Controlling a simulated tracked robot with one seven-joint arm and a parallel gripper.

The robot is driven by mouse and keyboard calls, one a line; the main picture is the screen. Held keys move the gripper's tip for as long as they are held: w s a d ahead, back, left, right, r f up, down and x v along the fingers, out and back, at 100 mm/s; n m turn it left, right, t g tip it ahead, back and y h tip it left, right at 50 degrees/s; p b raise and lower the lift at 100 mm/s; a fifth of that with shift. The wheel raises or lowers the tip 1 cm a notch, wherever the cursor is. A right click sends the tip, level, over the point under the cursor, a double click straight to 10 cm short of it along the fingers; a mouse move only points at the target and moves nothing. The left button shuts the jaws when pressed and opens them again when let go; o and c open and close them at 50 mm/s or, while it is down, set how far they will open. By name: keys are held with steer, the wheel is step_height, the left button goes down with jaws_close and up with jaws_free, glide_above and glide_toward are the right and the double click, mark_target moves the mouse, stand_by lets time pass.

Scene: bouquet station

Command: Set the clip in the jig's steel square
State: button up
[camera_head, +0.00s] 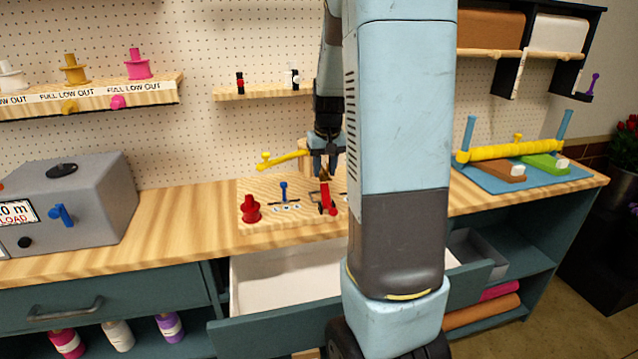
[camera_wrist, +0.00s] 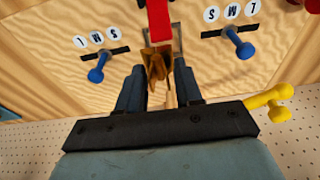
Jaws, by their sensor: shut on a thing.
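My gripper (camera_head: 324,160) points down over the wooden jig board (camera_head: 265,188) on the bench. In the wrist view, my gripper (camera_wrist: 157,78) is shut on a brown clip (camera_wrist: 156,62), held between the two dark fingers. The clip also shows as a small brown shape under my fingers in the head view (camera_head: 325,173). A thin grey steel outline (camera_wrist: 177,42) shows beside and behind the clip, partly hidden by it. A red clamp arm (camera_wrist: 158,20) lies right by the clip's far end. I cannot tell whether the clip touches the board.
Blue levers with letter discs stand on both sides, left (camera_wrist: 97,73) and right (camera_wrist: 241,46). A red knob (camera_head: 250,209) stands at the board's left. A yellow lever (camera_head: 282,159) is behind. An open drawer (camera_head: 285,279) juts out below. My arm hides the board's right part.

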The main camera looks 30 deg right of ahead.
mark_target(320, 196)
steer(key=shift+w+f, duration=1.15)
steer(key=shift+f, duration=0.25)
steer(key=shift+w+f, duration=0.1)
steer(key=shift+f, duration=1.55)
steer(key=shift+a+f, duration=0.1)
steer(key=shift+f, duration=0.45)
steer(key=o, duration=1)
steer(key=shift+o, duration=0.6)
steer(key=shift+f, duration=0.1)
